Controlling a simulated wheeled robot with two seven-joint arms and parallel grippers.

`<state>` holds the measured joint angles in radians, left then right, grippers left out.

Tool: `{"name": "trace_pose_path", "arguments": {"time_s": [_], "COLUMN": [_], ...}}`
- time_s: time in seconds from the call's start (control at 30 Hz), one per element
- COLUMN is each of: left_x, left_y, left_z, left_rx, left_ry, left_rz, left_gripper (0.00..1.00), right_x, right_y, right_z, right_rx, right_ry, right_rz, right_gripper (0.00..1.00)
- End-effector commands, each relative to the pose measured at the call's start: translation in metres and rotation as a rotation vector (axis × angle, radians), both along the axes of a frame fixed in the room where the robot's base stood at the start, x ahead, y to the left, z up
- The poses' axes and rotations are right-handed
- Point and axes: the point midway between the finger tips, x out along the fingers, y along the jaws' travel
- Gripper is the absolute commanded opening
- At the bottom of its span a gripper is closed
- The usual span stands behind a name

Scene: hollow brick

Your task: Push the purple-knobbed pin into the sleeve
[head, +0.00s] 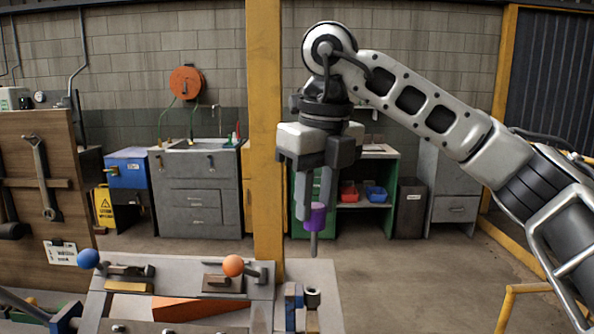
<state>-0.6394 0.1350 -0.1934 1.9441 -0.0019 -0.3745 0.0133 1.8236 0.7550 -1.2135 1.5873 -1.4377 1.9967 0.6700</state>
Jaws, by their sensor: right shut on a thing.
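The purple-knobbed pin (316,219) has a purple cylindrical knob and a thin grey shank pointing down. My right gripper (316,205) is shut on the knob and holds the pin upright in the air. A short grey open-topped cylinder (312,297), which looks like the sleeve, stands at the right end of the bench fixture near the bottom of the head view. The pin's tip appears above this cylinder and apart from it. The inside of the cylinder is too small to make out. My left gripper does not show.
A sloped fixture panel (180,283) carries a blue ball knob (88,259), an orange ball knob (233,265) and an orange wedge (193,308). Blue blocks (293,302) stand beside the cylinder. A yellow post (265,130) rises behind. The floor at right is open.

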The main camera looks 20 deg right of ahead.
Motion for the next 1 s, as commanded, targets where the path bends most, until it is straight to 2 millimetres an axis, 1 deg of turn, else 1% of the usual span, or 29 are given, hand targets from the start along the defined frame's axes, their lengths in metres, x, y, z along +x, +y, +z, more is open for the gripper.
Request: {"name": "trace_pose_path", "arguments": {"time_s": [0.03,0.1,0.27,0.47,0.6,0.73,0.8,1.0], "left_x": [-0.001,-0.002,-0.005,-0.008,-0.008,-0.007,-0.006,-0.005], "left_y": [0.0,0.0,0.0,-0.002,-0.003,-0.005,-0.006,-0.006], "left_z": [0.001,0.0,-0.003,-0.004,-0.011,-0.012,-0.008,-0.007], "left_rx": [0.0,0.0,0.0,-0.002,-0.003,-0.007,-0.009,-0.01], "left_ry": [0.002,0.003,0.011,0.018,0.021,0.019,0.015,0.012], "left_rz": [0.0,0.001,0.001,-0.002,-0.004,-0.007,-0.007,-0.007], "left_gripper": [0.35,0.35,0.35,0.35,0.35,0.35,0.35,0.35], "right_x": [0.0,0.0,-0.001,-0.001,-0.001,-0.001,-0.001,-0.001], "right_y": [0.0,-0.001,-0.001,-0.001,-0.001,-0.001,-0.001,-0.001], "right_z": [0.006,0.007,0.0,-0.019,-0.036,-0.048,-0.046,-0.046], "right_rx": [0.001,0.001,-0.001,0.0,0.0,0.001,0.002,0.002], "right_ry": [-0.001,0.001,0.002,0.002,0.002,0.0,-0.002,-0.001], "right_rz": [-0.038,-0.069,-0.081,-0.08,-0.08,-0.078,-0.078,-0.078], "right_gripper": [0.01,0.01,0.01,0.01,0.01,0.01,0.01,0.01]}}
